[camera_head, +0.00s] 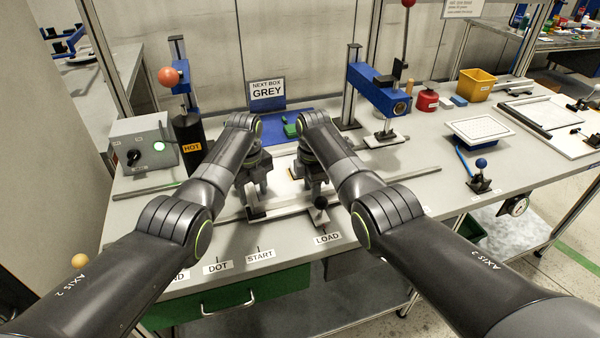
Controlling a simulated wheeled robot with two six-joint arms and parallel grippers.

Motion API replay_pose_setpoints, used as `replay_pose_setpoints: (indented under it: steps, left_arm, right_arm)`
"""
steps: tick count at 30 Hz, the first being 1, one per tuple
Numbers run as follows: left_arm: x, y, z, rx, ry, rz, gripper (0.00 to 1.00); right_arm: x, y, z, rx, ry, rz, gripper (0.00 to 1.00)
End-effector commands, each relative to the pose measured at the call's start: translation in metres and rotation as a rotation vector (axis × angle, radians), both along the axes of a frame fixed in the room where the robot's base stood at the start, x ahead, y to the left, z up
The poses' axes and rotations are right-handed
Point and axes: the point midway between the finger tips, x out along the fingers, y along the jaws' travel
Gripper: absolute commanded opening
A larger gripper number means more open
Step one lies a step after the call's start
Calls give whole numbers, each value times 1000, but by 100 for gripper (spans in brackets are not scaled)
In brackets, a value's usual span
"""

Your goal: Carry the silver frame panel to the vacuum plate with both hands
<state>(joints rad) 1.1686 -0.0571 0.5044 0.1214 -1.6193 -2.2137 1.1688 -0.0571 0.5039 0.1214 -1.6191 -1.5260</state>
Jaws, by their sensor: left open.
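Both my grippers point down over the middle of the bench, side by side. My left gripper (251,196) is open. My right gripper (311,191) is a little to its right, and its jaws are too hidden to read. A pale, silver-edged flat piece (283,187) lies below and between them, largely covered by the arms. I cannot tell whether it is the silver frame panel or part of the fixture there, nor whether either gripper touches it. The white dotted vacuum plate (481,130), with a blue hose, lies on the right of the bench, apart from both grippers.
A black-knobbed clamp (320,204) stands close by my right gripper. A blue-headed press (381,92) rises behind, on the right. A control box (143,143) and a HOT-labelled black cylinder (189,134) stand left.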

Motion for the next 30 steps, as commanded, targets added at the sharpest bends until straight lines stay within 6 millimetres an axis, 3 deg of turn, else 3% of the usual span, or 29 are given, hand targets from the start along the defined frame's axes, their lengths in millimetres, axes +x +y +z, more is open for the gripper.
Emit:
replay_pose_setpoints:
  steps: [2, 9, 11, 30]
  left_arm:
    - [0, 0, 0, 0, 0, 0, 41]
    - [0, 0, 0, 0, 0, 0, 9]
    - [0, 0, 0, 0, 0, 0, 1]
    - [1, 0, 7, 0, -3, 3, 0]
  right_arm:
    - [0, 0, 0, 0, 0, 0, 33]
    - [0, 0, 0, 0, 0, 0, 2]
    - [0, 0, 0, 0, 0, 0, 0]
    - [1, 1, 7, 1, -3, -1, 0]
